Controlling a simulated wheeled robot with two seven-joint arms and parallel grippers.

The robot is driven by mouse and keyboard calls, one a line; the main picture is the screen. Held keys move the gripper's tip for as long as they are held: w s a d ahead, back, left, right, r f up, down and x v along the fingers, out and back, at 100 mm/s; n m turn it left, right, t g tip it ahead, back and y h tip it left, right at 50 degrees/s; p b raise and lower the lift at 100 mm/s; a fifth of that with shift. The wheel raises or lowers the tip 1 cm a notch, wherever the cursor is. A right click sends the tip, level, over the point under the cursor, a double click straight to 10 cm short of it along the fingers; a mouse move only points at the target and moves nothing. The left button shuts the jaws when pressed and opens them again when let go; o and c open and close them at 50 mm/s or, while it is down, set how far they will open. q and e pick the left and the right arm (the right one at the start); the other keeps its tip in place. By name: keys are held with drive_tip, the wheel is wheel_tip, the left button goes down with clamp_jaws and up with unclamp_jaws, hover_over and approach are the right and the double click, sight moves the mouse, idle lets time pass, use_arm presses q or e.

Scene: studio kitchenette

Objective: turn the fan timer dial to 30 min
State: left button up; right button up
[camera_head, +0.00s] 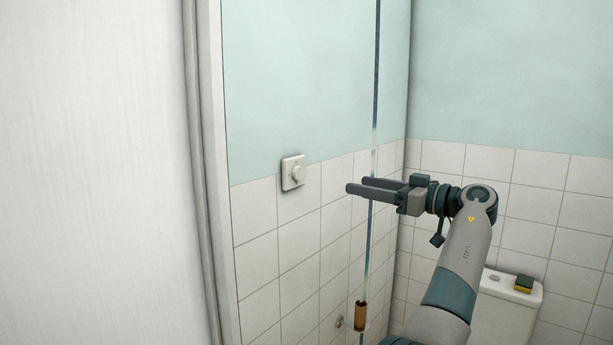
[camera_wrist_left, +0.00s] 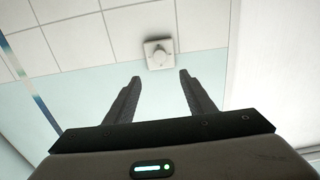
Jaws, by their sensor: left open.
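The fan timer dial (camera_head: 297,173) is a round white knob on a square white plate, mounted on the left wall where the tiles meet the pale blue paint. My left gripper (camera_head: 357,185) is to the right of the dial, apart from it, with its fingers pointing left. It is open and empty. In the left wrist view the dial (camera_wrist_left: 159,55) lies beyond and between the two fingertips (camera_wrist_left: 160,76). The dial's markings are too small to read. My right gripper is not in view.
A thin pull cord (camera_head: 376,75) with a brown end piece (camera_head: 360,316) hangs close to my left gripper. A white door or panel (camera_head: 95,170) fills the left side.

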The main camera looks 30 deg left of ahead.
sight(300, 174)
use_arm(q)
drive_tip(key=a+p, duration=0.2)
drive_tip(key=a, duration=0.3)
drive_tip(key=a+p, duration=0.3)
drive_tip(key=a, duration=0.2)
drive_tip(key=w+a+p, duration=0.1)
drive_tip(key=a+p, duration=0.1)
drive_tip(key=a, duration=0.4)
drive_tip(key=shift+w+a+r, duration=0.1)
drive_tip(key=shift+a+p, duration=0.35)
drive_tip(key=shift+a, duration=0.25)
drive_tip(key=shift+w, duration=0.1)
drive_tip(key=c, duration=1.1)
